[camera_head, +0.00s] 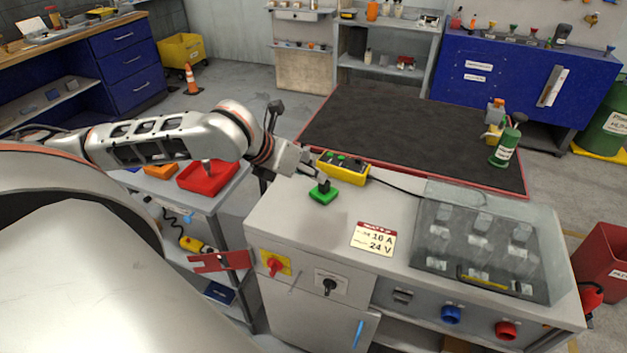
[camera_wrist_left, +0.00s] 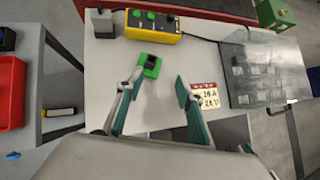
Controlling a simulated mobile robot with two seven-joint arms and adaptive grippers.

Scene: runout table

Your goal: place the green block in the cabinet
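The green block (camera_head: 323,195) lies on the light grey top of the runout table (camera_head: 290,215), near its left back part. It is flat with a dark middle in the left wrist view (camera_wrist_left: 151,66). My left gripper (camera_head: 316,172) is above and just behind the block. In the left wrist view my left gripper (camera_wrist_left: 158,84) is open and empty; the block lies beyond the fingertips, closer to the left finger. A cabinet door (camera_head: 315,315) with a blue handle (camera_head: 359,333) is in the table's front and looks shut. My right gripper is out of view.
A yellow control box (camera_head: 343,169) with a cable stands right behind the block. A warning label (camera_head: 373,238) and a clear-covered panel (camera_head: 480,245) lie to the right. A red switch (camera_head: 273,265) sticks out of the front. A red bin (camera_head: 208,176) stands on a side bench.

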